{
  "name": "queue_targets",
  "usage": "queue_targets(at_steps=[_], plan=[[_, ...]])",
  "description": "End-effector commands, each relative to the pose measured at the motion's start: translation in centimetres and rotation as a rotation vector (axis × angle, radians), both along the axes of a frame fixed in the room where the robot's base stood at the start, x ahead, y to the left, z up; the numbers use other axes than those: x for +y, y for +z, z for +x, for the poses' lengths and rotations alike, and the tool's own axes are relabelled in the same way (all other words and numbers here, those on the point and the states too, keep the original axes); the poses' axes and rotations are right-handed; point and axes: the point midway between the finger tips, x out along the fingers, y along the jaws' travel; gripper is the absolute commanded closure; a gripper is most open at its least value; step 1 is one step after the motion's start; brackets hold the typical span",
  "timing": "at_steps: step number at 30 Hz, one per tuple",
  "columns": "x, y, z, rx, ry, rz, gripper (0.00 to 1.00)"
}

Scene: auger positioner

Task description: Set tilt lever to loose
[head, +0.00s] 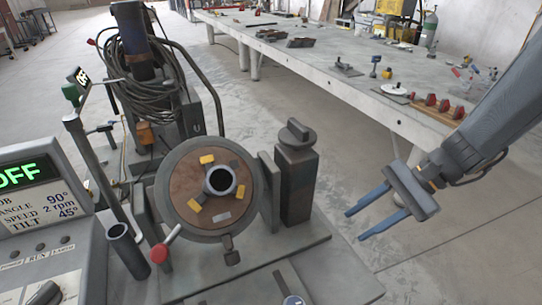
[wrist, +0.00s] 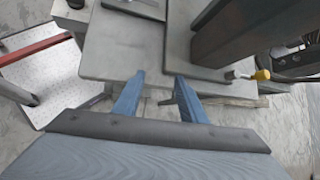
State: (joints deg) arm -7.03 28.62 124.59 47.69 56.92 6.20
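The positioner's round brown table (head: 177,190) has a grey rim, yellow clamps and a dark pipe ring in its middle. A lever with a red knob (head: 160,253) sticks out at its lower left; I cannot tell for sure that it is the tilt lever or how it is set. In the wrist view my gripper (wrist: 160,77) points toward grey plates, and no red knob is clear there.
A control box (head: 40,225) showing "OFF" stands at the left front. A dark square post (head: 297,185) rises between the positioner and my gripper. A long workbench (head: 330,62) with tools runs behind. The floor (head: 400,255) around my gripper is clear. A yellow-tipped part (wrist: 262,75) shows in the wrist view.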

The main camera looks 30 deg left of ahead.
Motion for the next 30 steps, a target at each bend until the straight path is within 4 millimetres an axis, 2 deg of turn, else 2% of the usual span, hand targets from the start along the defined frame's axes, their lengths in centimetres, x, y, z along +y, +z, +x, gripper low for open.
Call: queue_targets(at_steps=[1, 3, 6, 9, 14, 18, 26, 30], plan=[[2.4, -0.2, 1.1, 0.061, -0.053, 0.059, 0.62], [5.6, -0.1, 2.9, 0.14, -0.138, 0.151, 0.62], [9.6, 0.2, 5.6, 0.239, -0.245, 0.275, 0.62], [12.6, 0.3, 7.9, 0.323, -0.334, 0.383, 0.62], [16.4, 0.3, 11.2, 0.437, -0.451, 0.538, 0.62], [19.4, 0.3, 11.8, 0.552, -0.511, 0.623, 0.62], [21.8, 0.3, 11.9, 0.633, -0.548, 0.673, 0.62], [23.6, 0.4, 11.7, 0.633, -0.547, 0.672, 0.62]])
